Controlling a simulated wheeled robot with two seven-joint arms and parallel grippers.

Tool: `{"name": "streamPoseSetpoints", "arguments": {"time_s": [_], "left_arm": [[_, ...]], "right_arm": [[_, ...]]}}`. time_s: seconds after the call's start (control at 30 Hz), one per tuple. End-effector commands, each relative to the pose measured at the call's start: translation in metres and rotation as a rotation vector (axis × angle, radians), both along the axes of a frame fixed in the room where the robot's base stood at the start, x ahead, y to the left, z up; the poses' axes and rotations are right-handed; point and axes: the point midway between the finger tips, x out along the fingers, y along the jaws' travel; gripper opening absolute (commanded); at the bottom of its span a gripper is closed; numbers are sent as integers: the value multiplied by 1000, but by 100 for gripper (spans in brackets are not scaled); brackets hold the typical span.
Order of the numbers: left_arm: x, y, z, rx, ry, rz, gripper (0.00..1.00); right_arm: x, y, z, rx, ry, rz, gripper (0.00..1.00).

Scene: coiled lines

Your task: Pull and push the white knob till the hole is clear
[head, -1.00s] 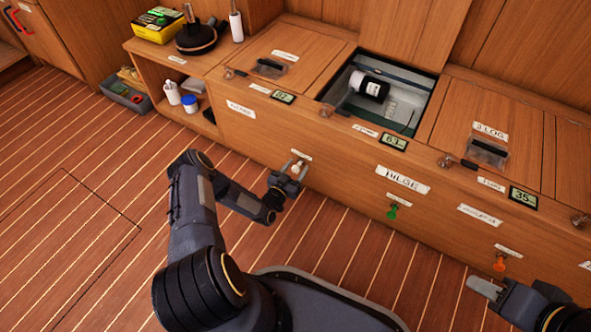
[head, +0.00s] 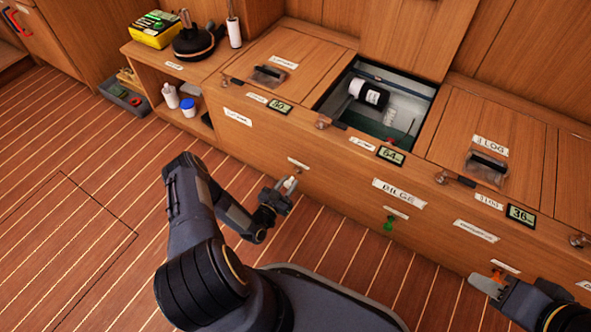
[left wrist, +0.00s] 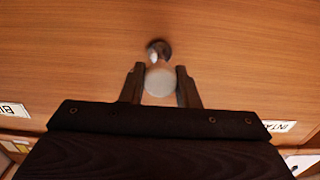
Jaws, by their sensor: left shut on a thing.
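The white knob (left wrist: 161,80) sits between the two fingers of my left gripper (left wrist: 160,88) in the left wrist view, with its short metal stem running into the wood panel. In the head view my left gripper (head: 284,192) is shut on the white knob (head: 289,184), standing off the cabinet front below a small label. An open hatch (head: 322,108) in the cabinet top shows a light interior; what is at its bottom is hard to make out. My right gripper (head: 487,284) is at the lower right, by an orange knob (head: 497,276); its opening is unclear.
A green knob (head: 389,223) is on the front below the BILGE label (head: 399,192). Small displays (head: 391,155) line the top edge.

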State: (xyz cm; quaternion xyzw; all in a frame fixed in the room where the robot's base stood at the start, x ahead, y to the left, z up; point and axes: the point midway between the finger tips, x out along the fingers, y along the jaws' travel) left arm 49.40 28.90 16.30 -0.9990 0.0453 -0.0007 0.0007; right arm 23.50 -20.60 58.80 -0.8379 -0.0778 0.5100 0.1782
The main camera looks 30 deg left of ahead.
Motion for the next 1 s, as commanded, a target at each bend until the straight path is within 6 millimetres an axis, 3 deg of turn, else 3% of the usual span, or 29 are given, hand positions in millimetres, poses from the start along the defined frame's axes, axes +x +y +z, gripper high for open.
{"name": "streamPoseSetpoints", "arguments": {"time_s": [0.03,0.2,0.5,0.53,0.67,1.0], "left_arm": [[-10,1,-1,-2,8,2,0],[-22,2,-2,-1,6,2,0],[-23,2,-2,-2,5,1,0],[-23,2,-2,-2,5,1,30],[-23,2,-1,-2,4,1,47],[-25,2,0,-2,4,1,49]], "right_arm": [[0,0,2,0,0,0,36],[0,0,2,0,0,0,36],[0,0,2,0,0,0,36],[0,0,2,0,0,0,36],[0,0,2,0,0,0,36],[0,0,4,0,0,0,36]]}}
